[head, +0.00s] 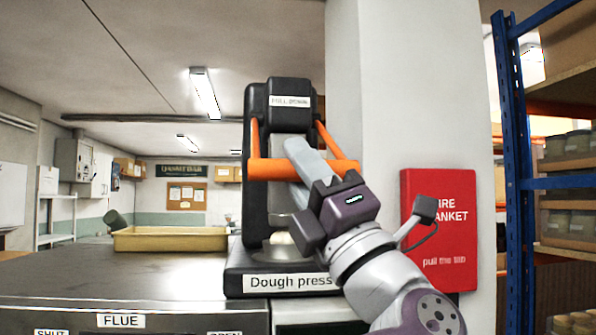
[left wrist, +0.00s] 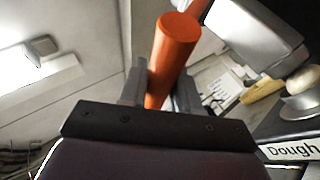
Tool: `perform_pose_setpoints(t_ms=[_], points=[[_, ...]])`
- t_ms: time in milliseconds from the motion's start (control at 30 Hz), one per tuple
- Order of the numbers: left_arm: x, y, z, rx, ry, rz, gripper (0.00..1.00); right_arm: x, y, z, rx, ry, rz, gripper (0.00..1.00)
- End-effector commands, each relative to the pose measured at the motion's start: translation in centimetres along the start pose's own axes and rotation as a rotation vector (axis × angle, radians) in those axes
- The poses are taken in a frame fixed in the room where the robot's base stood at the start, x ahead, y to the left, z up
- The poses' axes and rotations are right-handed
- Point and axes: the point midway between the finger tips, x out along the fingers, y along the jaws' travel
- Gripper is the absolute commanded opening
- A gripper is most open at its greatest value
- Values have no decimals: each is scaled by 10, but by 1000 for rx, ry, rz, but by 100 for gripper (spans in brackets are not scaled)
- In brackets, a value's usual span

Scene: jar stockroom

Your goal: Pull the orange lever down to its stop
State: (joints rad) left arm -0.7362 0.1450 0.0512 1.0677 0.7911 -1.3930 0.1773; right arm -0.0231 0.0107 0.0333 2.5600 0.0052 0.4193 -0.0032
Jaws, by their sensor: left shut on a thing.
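The orange lever (head: 268,169) is a thick crossbar on two orange side arms at the front of the black dough press (head: 255,205). The side arms slope up from the bar into the press head, which has a "PULL DOWN" label. The bar sits at about mid-height, well above the press base. My left gripper (head: 293,148) reaches up from the lower right and its fingers cross the bar. In the left wrist view, the orange bar (left wrist: 172,48) stands between the two grey fingers of my gripper (left wrist: 162,88), which are shut on it. My right gripper is out of view.
The press stands on a dark metal counter (head: 130,275) with a yellow tray (head: 170,240) to its left. A white pillar (head: 410,90) with a red fire blanket box (head: 440,215) is close right of my arm. Blue-framed shelving (head: 513,170) stands further right.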

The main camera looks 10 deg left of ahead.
Motion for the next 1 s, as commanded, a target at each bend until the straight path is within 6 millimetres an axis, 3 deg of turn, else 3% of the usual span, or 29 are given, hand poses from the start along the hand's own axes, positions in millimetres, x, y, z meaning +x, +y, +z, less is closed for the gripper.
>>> perform_pose_setpoints(t_ms=[33, 67, 100, 433, 800, 1000], points=[[0, 0, 2, 1, -5, 0, 41, 0, 0, 0, 0, 0, 0, 43], [0, 0, 2, 1, -5, 0, 51, 0, 0, 0, 0, 0, 0, 43], [0, 0, 1, 1, -4, 0, 52, 0, 0, 0, 0, 0, 0, 43], [-9, -2, 0, -1, -3, -1, 52, 5, 0, 1, 0, 0, 0, 43], [-103, -3, 1, -1, -6, -2, 52, 42, 0, 5, 0, 0, 0, 43], [-127, -1, 2, 0, -5, -1, 52, 48, 0, 6, 0, 0, 0, 43]])
